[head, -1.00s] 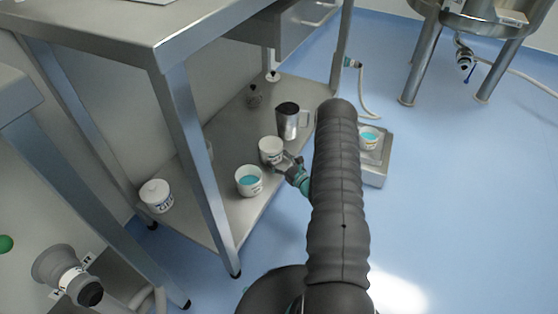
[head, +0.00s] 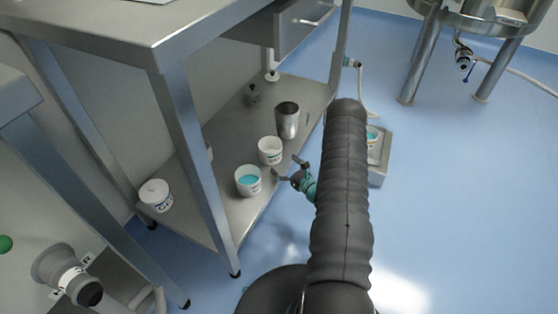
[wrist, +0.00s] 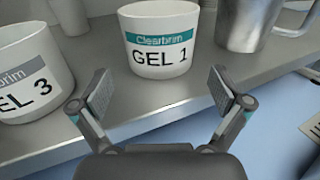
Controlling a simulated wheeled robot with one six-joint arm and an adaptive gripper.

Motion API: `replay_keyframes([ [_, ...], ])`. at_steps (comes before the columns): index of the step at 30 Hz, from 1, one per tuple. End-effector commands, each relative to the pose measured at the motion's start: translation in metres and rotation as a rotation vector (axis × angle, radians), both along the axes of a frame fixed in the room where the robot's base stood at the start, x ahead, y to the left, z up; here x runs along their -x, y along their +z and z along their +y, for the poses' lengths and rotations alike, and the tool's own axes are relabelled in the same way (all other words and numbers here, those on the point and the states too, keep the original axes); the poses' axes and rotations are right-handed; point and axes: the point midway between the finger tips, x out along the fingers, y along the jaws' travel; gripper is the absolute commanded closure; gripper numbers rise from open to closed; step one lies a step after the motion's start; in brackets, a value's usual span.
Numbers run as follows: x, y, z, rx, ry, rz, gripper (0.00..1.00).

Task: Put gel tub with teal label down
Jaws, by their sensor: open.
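The gel tub with the teal label (wrist: 160,42) is white and reads "Clearbrim GEL 1" in the wrist view. It stands upright on the lower steel shelf, and the same tub shows in the head view (head: 270,150). My gripper (wrist: 163,88) is open and empty, with its fingers apart in front of the tub and not touching it. In the head view my gripper (head: 286,168) is just off the shelf's front edge, to the right of and nearer than the tub.
On the lower shelf (head: 228,212), a GEL 3 tub (head: 248,181) with blue contents stands left of GEL 1. A metal jug (head: 287,120) stands behind, on its right. Another tub (head: 371,138) sits on a scale (head: 378,174) at right.

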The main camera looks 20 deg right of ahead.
Motion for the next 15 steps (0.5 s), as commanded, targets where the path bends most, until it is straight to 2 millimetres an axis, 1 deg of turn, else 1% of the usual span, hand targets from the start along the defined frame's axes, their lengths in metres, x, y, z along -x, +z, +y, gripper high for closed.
replay_keyframes([
  [1, 0.011, 0.0, -0.005, -0.003, -0.005, 0.002, 0.0],
  [6, 0.044, 0.0, -0.013, -0.002, -0.004, 0.001, 0.0],
  [10, 0.064, 0.0, -0.018, -0.002, -0.004, 0.001, 0.0],
  [15, 0.079, 0.0, -0.022, -0.001, -0.002, 0.0, 0.0],
])
